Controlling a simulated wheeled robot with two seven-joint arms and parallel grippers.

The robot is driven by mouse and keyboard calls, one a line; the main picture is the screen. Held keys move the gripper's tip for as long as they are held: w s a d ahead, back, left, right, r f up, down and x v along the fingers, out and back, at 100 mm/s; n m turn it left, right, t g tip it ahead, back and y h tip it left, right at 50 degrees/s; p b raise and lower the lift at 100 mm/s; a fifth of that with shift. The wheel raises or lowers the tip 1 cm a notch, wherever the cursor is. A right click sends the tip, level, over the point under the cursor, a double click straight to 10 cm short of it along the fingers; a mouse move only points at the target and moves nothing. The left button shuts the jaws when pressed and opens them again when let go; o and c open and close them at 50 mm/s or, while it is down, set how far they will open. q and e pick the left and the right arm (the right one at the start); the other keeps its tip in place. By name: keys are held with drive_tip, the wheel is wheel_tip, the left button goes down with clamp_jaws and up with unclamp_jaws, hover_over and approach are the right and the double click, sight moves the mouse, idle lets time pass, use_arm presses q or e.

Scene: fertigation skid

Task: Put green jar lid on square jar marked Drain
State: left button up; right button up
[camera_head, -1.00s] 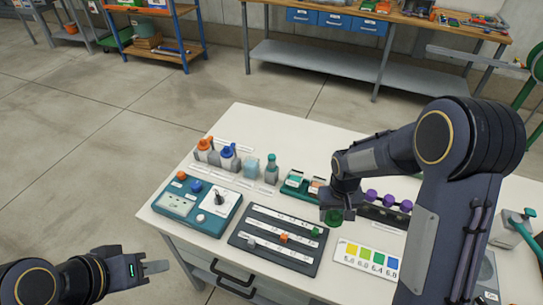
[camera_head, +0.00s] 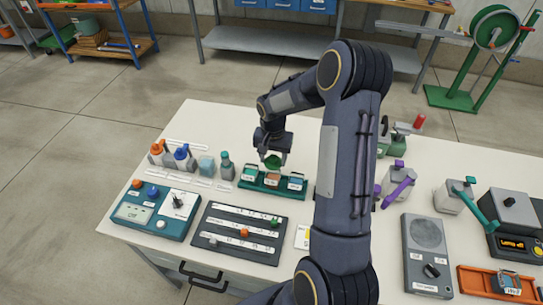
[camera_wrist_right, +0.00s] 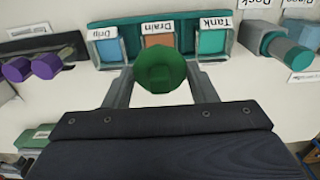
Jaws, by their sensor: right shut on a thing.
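My right gripper (camera_head: 272,157) is shut on the green jar lid (camera_head: 273,162), and the lid also shows between its fingers in the right wrist view (camera_wrist_right: 160,70). It is held above the green jar rack, near the middle jar. The square jar marked Drain (camera_wrist_right: 158,41) has an orange-brown inside and stands open between the jars marked Drip (camera_wrist_right: 106,46) and Tank (camera_wrist_right: 212,41). In the head view the Drain jar (camera_head: 272,178) is just below the lid, which covers part of it in the wrist view. The lid looks apart from the jar. My left gripper is out of view.
The green rack (camera_head: 250,188) holds the jars. Bottles (camera_head: 182,158) stand left of it. A teal control box (camera_head: 151,211) and a dark slider panel (camera_head: 238,232) lie in front. Purple knobs (camera_wrist_right: 31,67) show beside the rack. My arm hides the table's middle.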

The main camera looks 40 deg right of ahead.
drive_tip(key=shift+f+b, duration=0.9)
drive_tip(key=shift+f, duration=0.65)
drive_tip(key=shift+f+b, duration=0.85)
drive_tip(key=shift+f, duration=0.15)
drive_tip(key=o, duration=1)
drive_tip(key=shift+o, duration=0.2)
drive_tip(key=shift+r, duration=0.1)
drive_tip(key=shift+r+p, duration=2.15)
drive_tip(key=shift+r, duration=1.35)
